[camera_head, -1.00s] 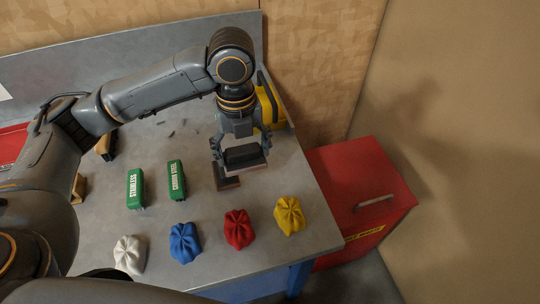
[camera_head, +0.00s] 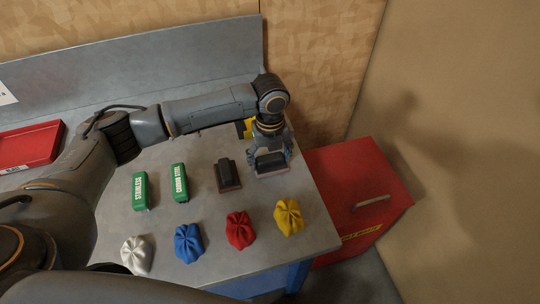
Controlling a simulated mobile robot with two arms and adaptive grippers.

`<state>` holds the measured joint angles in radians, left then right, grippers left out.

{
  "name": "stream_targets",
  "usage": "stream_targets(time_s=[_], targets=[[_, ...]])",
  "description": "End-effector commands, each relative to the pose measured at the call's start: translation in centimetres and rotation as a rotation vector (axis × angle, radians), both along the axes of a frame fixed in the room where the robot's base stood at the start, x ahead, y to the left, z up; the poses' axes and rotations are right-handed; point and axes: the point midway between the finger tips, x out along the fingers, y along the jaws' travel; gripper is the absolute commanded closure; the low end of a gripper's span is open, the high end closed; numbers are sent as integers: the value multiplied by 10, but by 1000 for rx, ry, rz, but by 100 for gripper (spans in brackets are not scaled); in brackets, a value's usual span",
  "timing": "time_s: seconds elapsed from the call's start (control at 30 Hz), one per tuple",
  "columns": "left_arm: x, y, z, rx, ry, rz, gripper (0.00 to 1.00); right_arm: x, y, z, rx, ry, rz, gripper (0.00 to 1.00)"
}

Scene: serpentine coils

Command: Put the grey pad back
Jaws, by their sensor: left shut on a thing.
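My left gripper (camera_head: 271,160) points down over the right part of the grey bench (camera_head: 150,235), shut on a dark grey pad (camera_head: 271,163) with a thin brownish underside. The pad is at or just above the bench top; I cannot tell whether it touches. The fingers hide part of it. A similar dark block (camera_head: 228,173) with a brown base stands on the bench just left of the gripper, apart from it. My right gripper is not in view.
Green blocks marked STAINLESS (camera_head: 140,191) and CARBON STEEL (camera_head: 180,183) stand left. White (camera_head: 137,254), blue (camera_head: 188,243), red (camera_head: 239,230) and yellow (camera_head: 289,217) cloths line the front. A yellow thing (camera_head: 248,127) is partly hidden. A red bin (camera_head: 365,190) stands right; a red tray (camera_head: 30,145) lies left.

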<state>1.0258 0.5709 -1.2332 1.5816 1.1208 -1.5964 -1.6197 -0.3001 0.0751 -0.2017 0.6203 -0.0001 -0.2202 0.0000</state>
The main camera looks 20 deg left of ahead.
Motion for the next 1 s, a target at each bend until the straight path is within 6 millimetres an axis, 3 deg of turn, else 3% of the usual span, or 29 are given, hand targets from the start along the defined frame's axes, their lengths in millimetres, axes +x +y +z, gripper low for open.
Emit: stream_targets(time_s=[0.27,0.3,0.4,0.77,1.0], targets=[[0,0,-3,-1,-1,0,53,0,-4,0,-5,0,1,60],[0,0,-3,-1,-1,0,15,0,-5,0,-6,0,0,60],[0,0,-3,-1,-1,0,1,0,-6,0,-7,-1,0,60],[0,0,-1,0,-1,0,1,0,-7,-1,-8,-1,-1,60],[1,-1,27,-2,-5,-2,1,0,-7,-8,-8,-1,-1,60]])
